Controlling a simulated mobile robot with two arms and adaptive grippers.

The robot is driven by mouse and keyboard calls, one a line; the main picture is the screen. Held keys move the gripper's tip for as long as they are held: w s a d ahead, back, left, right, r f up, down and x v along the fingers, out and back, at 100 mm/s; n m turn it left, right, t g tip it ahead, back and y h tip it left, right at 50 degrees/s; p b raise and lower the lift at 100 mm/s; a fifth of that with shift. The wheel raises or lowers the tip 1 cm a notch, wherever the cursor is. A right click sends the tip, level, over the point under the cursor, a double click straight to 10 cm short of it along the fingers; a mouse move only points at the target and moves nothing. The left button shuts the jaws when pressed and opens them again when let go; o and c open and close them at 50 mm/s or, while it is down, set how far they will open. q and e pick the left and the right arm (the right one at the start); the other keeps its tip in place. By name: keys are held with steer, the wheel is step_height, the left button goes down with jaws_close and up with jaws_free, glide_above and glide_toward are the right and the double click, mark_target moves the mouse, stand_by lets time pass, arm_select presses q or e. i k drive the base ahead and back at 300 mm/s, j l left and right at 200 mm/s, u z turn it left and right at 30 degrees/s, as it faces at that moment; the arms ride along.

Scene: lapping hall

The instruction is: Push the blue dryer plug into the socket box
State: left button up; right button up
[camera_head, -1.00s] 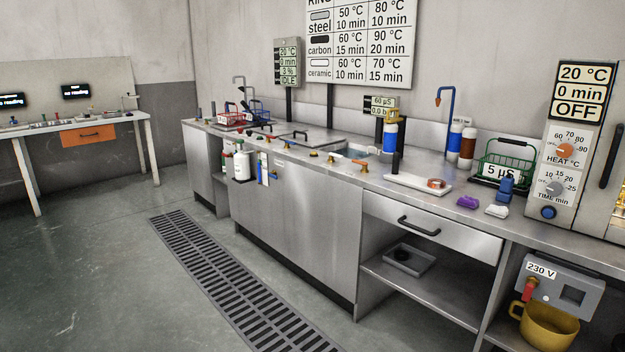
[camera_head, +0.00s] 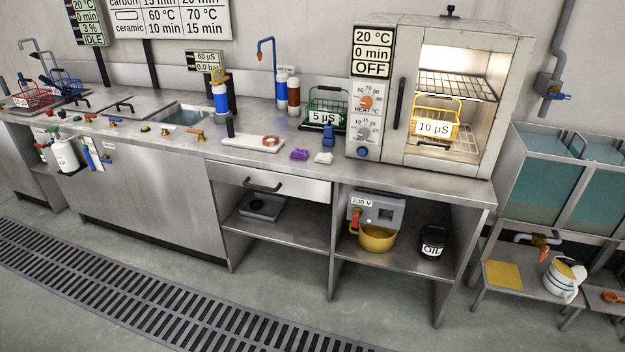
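The grey socket box (camera_head: 390,203) with a 230 V label is mounted under the counter, in the right open bay. Its front has a dark square opening, and a red piece (camera_head: 355,220) sits at its left side. A small blue object (camera_head: 329,136) stands on the counter left of the dryer oven (camera_head: 450,90); it may be the blue plug, but it is too small to tell. The oven's display reads 20 °C, 0 min, OFF. Neither of my grippers is in view.
A yellow pot (camera_head: 377,240) stands just below the socket box, with a black OIL container (camera_head: 432,242) to its right. Purple (camera_head: 299,154) and white (camera_head: 324,158) pieces lie on the counter. A floor grate (camera_head: 150,290) runs in front; the floor there is clear.

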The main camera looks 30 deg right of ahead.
mark_target(375, 210)
steer(key=i+l+z, duration=0.2)
steer(key=l+z, duration=0.15)
steer(key=z, duration=0.15)
steer(key=i+l+z, duration=0.2)
steer(key=z, duration=0.25)
